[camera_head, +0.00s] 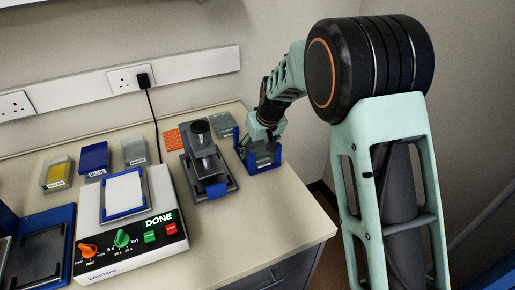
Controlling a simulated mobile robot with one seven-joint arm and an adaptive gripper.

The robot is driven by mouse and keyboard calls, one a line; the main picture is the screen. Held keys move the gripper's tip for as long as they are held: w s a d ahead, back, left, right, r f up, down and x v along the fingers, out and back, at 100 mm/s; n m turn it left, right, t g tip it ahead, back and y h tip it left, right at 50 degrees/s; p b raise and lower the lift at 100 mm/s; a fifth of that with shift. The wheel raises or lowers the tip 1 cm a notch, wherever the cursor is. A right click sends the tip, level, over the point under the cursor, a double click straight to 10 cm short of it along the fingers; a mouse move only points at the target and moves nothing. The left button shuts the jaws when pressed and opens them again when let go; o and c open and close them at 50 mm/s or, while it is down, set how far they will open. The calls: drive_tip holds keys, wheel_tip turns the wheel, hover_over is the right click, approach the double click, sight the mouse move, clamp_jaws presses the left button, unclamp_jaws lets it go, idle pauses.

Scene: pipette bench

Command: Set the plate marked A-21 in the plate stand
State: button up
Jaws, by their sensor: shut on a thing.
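My gripper (266,130) points down at the right end of the bench and is shut on a clear greyish plate (265,157). The plate is at a blue frame (248,160) that looks like the plate stand; blue edges show on both sides of it. I cannot tell whether the plate rests on the stand's base or hangs just above it. A small pale label shows on the plate's front, too small to read, so I cannot confirm A-21. The fingertips partly hide the plate's top.
A grey device with a blue pad (216,190) stands just left of the stand. An orange rack (172,140) and a greenish plate (222,122) lie behind. The shaker (130,237) showing DONE carries a white-topped plate (124,193). Bare bench (275,210) lies in front.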

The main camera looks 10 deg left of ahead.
drive_tip(key=o, duration=1.2)
drive_tip(key=shift+o, duration=0.2)
drive_tip(key=shift+r, duration=0.1)
drive_tip(key=shift+r+p, duration=0.25)
drive_tip(key=shift+p, duration=0.2)
drive_tip(key=v, duration=1.1)
drive_tip(key=shift+s+d+r+b, duration=0.15)
drive_tip(key=shift+d+r+b, duration=0.05)
drive_tip(key=shift+r+b, duration=0.15)
